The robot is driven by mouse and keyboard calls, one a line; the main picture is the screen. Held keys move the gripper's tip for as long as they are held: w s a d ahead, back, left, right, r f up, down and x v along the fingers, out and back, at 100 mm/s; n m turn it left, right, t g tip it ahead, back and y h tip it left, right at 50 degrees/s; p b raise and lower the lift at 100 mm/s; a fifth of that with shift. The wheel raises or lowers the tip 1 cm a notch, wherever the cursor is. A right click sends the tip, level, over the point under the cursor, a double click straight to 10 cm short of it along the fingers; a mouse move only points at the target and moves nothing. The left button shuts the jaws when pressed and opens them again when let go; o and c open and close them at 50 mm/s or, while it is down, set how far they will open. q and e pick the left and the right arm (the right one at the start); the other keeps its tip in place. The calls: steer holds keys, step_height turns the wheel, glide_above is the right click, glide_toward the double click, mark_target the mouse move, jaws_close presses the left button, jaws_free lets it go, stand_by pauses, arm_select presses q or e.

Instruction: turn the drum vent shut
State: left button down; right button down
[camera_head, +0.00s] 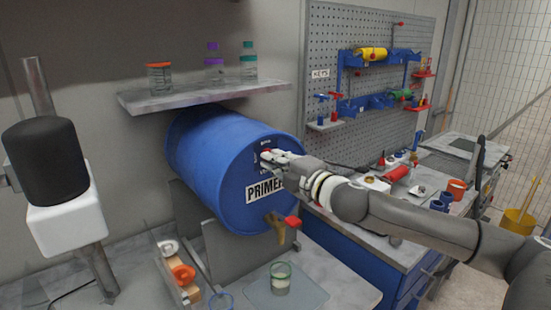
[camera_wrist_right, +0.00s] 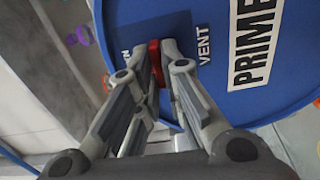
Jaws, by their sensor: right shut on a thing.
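The blue drum (camera_head: 225,150) lies on its side on a grey cradle, with its PRIMER label (camera_head: 264,190) facing out. The red vent handle (camera_wrist_right: 155,62) sits on the drum's end face beside a dark VENT plate (camera_wrist_right: 203,45), as the right wrist view shows. My right gripper (camera_head: 272,156) is at the upper part of that face, shut on the vent handle; its fingertips (camera_wrist_right: 160,52) lie on both sides of it. In the head view the gripper mostly hides the handle. My left gripper is not in view.
A drum tap (camera_head: 276,228) with a red handle sticks out below the label. A glass jar (camera_head: 281,278) stands beneath it. A shelf (camera_head: 200,96) with several bottles is above the drum. A blue bench with cups and tools is at right.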

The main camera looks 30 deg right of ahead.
steer(key=shift+f+n, duration=0.1)
steer(key=shift+n, duration=0.2)
steer(key=c, duration=1.6)
jaws_free()
steer(key=shift+o, duration=0.2)
steer(key=shift+r, duration=0.2)
